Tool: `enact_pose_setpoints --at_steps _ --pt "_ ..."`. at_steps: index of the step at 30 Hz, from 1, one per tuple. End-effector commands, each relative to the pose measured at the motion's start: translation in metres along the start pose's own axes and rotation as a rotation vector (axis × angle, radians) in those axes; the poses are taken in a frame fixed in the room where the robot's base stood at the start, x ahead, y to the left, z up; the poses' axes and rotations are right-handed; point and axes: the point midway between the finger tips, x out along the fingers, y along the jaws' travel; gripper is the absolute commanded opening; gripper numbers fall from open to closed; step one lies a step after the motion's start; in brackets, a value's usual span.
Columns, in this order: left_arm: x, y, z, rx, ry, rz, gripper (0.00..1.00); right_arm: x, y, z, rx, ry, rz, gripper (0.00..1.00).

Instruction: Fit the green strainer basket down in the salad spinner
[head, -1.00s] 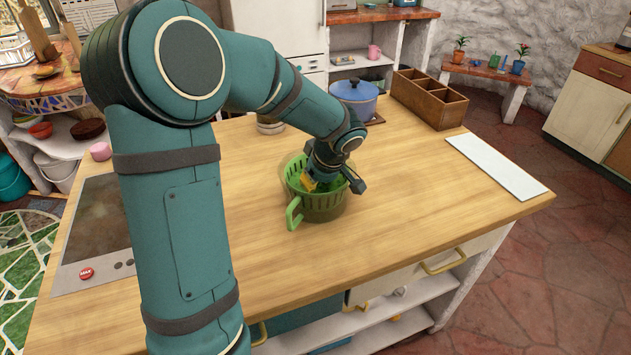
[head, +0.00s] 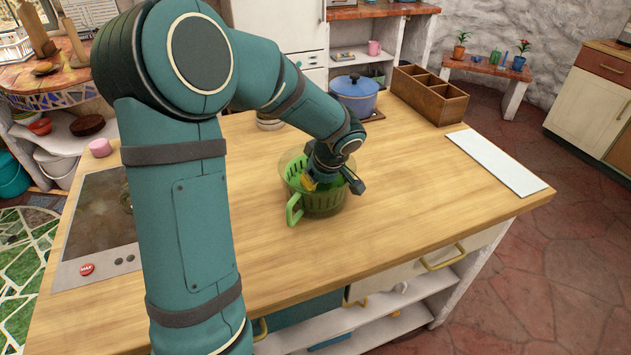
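The green strainer basket (head: 294,176) has slotted walls and a looped handle (head: 293,209) at its front left. It sits inside the see-through olive salad spinner bowl (head: 326,208) on the wooden counter. The handle hangs over the bowl's front left side. My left gripper (head: 334,186) points down at the basket's opening. Its fingers look spread apart, one with a yellow part inside the basket at left, the other dark near the right rim. The gripper and wrist hide the back right of the basket. My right gripper is not in view.
A blue lidded pot (head: 355,98) and a wooden divided box (head: 429,94) stand behind. A white board (head: 495,163) lies at right. A dark hob (head: 97,225) is at left, partly behind my arm. The counter front right of the bowl is clear.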

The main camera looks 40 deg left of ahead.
Motion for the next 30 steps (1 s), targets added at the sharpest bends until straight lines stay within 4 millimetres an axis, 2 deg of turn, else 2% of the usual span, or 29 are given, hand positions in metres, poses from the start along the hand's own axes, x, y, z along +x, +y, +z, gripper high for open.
enact_pose_setpoints --at_steps 16,17,18,30 --pt "0.0068 -0.0002 0.003 0.0 0.0 -0.001 0.0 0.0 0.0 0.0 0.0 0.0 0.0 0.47" --pt "0.0066 -0.0002 0.0028 0.0 0.0 0.0 0.26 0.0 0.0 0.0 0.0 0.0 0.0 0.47" --pt "0.0065 -0.0002 0.0028 0.0 0.0 0.0 0.4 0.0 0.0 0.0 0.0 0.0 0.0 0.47" --pt "0.002 0.0003 0.0028 0.0 0.0 0.002 0.41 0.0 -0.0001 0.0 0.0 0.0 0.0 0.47"
